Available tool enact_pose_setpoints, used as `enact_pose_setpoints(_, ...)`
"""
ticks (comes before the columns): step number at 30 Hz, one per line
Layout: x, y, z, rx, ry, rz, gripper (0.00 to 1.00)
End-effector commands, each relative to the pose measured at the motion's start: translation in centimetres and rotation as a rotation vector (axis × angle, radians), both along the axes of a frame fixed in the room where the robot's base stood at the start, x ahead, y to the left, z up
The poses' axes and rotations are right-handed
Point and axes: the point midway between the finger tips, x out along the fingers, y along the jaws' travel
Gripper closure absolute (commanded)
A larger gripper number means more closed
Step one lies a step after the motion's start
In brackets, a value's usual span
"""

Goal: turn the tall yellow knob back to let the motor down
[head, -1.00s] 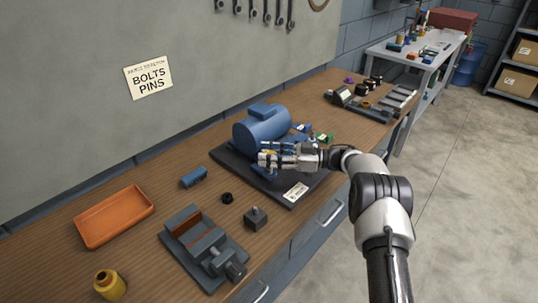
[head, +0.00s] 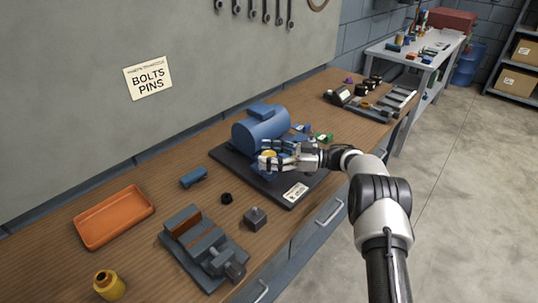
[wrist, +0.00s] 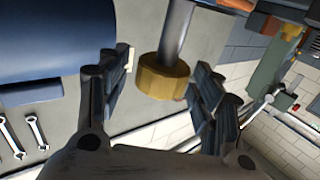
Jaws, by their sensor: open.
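The blue motor (head: 260,127) lies on a dark base plate (head: 228,158) on the bench; its blue body also fills the upper left of the wrist view (wrist: 55,45). The yellow knob (wrist: 165,78) sits on the end of a grey shaft (wrist: 178,30) in the wrist view. In the head view the yellow knob (head: 268,155) is partly hidden by my fingers. My gripper (head: 272,156) is open, with one finger on each side of the knob. In the wrist view a gap shows between the knob and the left finger; the right finger (wrist: 212,95) is close to it, and contact is unclear.
A labelled card (head: 295,191) is on the plate's front. A small green part (head: 324,138) is right of the motor. A vise (head: 205,245), a dark block (head: 255,217), an orange tray (head: 114,217) and a blue piece (head: 193,178) stand left on the bench.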

Motion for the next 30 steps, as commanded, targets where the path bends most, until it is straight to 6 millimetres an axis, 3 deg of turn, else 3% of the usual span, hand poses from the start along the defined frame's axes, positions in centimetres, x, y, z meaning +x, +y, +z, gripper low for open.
enact_pose_setpoints(8,0.1,-1.3,0.0,0.0,-0.001,-0.004,0.41)
enact_pose_setpoints(21,-0.3,-9.9,0.0,0.0,0.0,-0.003,0.41)
enact_pose_setpoints(30,-0.4,-12.0,0.0,0.0,0.0,0.0,0.41)
